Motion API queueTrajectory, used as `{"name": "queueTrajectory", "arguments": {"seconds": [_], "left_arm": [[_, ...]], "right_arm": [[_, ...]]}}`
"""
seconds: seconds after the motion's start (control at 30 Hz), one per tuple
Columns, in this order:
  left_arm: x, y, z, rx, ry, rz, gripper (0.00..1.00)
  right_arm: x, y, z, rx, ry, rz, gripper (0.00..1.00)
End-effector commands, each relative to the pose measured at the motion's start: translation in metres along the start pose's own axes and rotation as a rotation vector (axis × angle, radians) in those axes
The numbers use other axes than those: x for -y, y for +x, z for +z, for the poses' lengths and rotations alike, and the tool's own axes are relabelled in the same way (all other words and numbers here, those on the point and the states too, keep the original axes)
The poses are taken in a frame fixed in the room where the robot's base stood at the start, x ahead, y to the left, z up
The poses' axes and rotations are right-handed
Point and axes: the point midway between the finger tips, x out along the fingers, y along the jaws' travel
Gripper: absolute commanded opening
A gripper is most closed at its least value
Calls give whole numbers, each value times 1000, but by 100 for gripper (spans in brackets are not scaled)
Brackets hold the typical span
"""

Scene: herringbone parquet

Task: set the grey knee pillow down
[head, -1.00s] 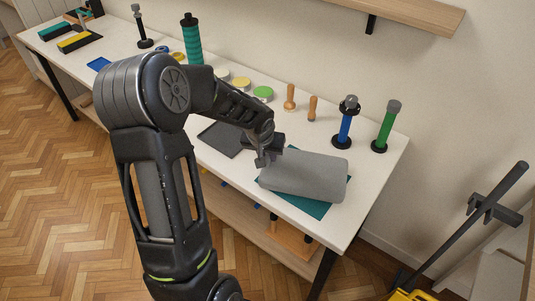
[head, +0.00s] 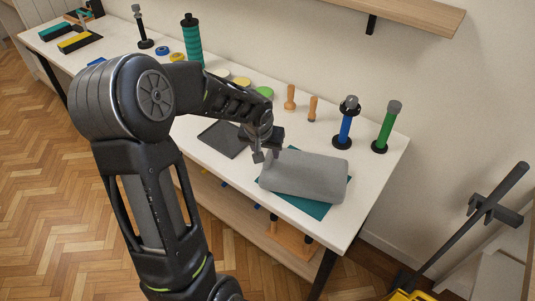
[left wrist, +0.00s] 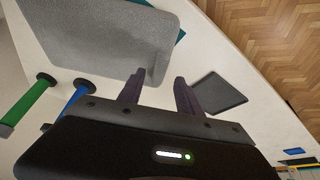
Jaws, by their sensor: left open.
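The grey knee pillow (head: 305,175) lies on a teal mat (head: 318,208) near the right end of the white table. It covers much of the mat; a teal strip shows along its front edge. My left gripper (head: 267,155) is open just left of the pillow's left end in the head view. In the left wrist view the pillow (left wrist: 100,35) fills the upper left, and the gripper's two fingers (left wrist: 160,92) are spread apart with nothing between them. One finger is close to the pillow's edge; I cannot tell whether it touches. My right gripper is not in view.
A dark tray (head: 224,138) lies left of the gripper. Behind the pillow stand wooden pegs (head: 290,98), a blue roller (head: 345,125) and a green roller (head: 386,128). A teal foam roller (head: 192,42) stands farther back. A shelf (head: 410,12) hangs above.

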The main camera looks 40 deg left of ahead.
Motion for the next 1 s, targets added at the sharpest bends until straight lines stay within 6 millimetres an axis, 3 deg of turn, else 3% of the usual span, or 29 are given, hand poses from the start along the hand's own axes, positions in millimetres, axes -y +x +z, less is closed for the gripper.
{"name": "queueTrajectory", "arguments": {"seconds": [0.2,0.4,1.0], "left_arm": [[0,-48,-2,-7,0,1,42],[0,-77,-1,-3,1,0,42],[0,-84,0,0,1,1,42]], "right_arm": [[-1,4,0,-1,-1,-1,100],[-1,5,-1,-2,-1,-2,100],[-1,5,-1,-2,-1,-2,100]]}}
